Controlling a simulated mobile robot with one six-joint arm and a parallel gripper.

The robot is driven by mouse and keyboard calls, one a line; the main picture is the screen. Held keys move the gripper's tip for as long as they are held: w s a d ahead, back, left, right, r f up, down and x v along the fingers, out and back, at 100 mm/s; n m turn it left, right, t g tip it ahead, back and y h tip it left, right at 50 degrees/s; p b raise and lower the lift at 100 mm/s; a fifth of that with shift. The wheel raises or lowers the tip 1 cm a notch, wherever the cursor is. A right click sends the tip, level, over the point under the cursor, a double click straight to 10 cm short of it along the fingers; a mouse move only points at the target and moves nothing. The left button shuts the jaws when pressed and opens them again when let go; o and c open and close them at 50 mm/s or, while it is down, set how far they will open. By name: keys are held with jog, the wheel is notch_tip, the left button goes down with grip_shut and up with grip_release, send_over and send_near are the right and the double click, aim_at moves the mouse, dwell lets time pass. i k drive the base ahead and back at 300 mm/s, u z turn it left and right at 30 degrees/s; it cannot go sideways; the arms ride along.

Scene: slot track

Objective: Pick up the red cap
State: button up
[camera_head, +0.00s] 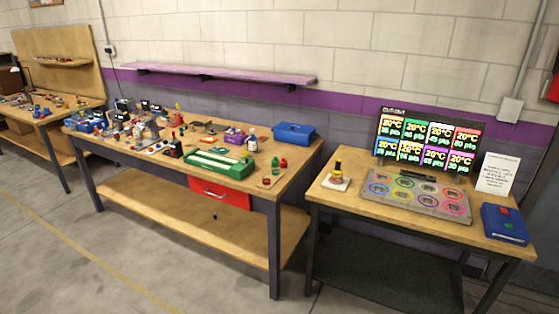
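Near the front right corner of the middle workbench (240,191) stands a small red item (275,166), possibly a red-capped bottle, beside a small green bottle (283,163). A flat dark red round piece (266,182) lies in front of them. Both red items are too small for me to tell which is the red cap. My gripper is not in view.
A green and white tray (218,163) and a blue box (294,132) are nearby. A red drawer (220,194) hangs below the top. The right table (345,196) holds a grey panel with coloured rings (415,214) and a blue case (505,224). The grey floor (130,260) in front is clear.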

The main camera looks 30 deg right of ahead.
aim_at(283, 163)
jog(key=u, duration=0.1)
jog(key=i, duration=0.95)
jog(key=u, duration=0.4)
